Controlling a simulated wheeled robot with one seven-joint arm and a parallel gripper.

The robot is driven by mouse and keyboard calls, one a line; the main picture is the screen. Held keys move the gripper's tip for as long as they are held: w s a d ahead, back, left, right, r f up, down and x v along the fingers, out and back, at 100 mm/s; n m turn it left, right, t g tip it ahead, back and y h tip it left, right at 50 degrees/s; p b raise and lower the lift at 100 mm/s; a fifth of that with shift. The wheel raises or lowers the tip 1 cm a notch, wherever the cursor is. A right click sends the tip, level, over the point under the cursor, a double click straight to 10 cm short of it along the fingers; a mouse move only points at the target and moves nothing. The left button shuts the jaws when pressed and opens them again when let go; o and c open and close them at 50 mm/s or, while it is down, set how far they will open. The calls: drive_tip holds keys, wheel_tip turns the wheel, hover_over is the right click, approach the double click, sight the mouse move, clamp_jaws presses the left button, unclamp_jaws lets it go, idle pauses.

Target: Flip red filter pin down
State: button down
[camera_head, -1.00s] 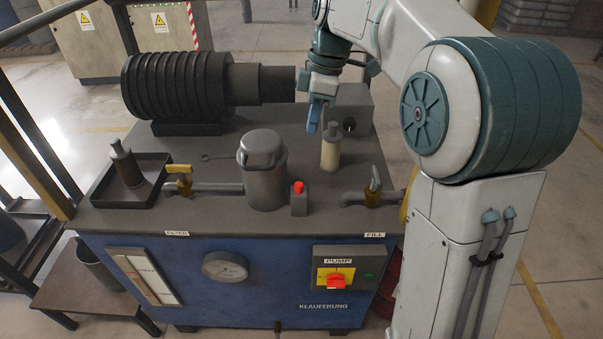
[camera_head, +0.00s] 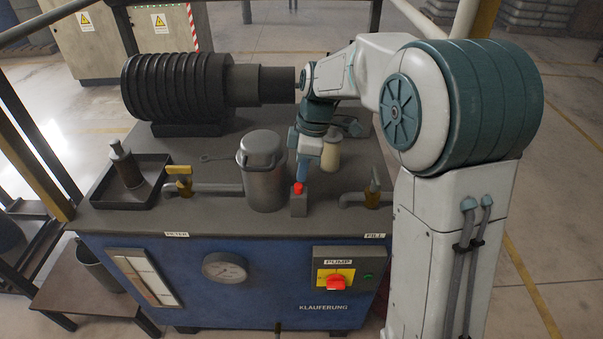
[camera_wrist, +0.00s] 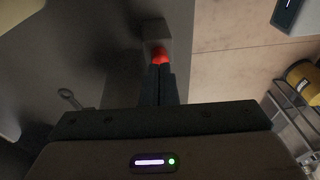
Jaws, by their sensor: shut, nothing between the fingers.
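The red pin (camera_head: 298,187) stands on top of a small grey block (camera_head: 299,206) at the front of the machine top, right of the grey filter canister (camera_head: 262,170). My gripper (camera_head: 301,178) is shut and empty, pointing down, with its tips right at the red pin from above and behind. In the wrist view, the shut fingers (camera_wrist: 159,68) end at the red pin (camera_wrist: 159,55), and the grey block (camera_wrist: 155,30) shows beyond it. I cannot tell whether the tips touch the pin.
A black tray (camera_head: 108,193) with an oil can is at the left. A red pump switch (camera_head: 335,282) is on the front panel.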

sight(301, 185)
drive_tip(key=shift+s+a+f, duration=0.1)
drive_tip(key=shift+a+f, duration=0.05)
drive_tip(key=shift+f, duration=0.6)
drive_tip(key=shift+f, duration=0.1)
wheel_tip(301, 185, down, 2)
drive_tip(key=shift+b, duration=0.8)
drive_tip(key=shift+r+p, duration=0.45)
drive_tip(key=shift+r, duration=0.05)
wheel_tip(301, 185, up, 13)
drive_tip(key=w+d+p, duration=0.1)
drive_tip(key=d+p, duration=0.1)
drive_tip(key=shift+d, duration=0.25)
drive_tip(key=shift+w+r, duration=0.1)
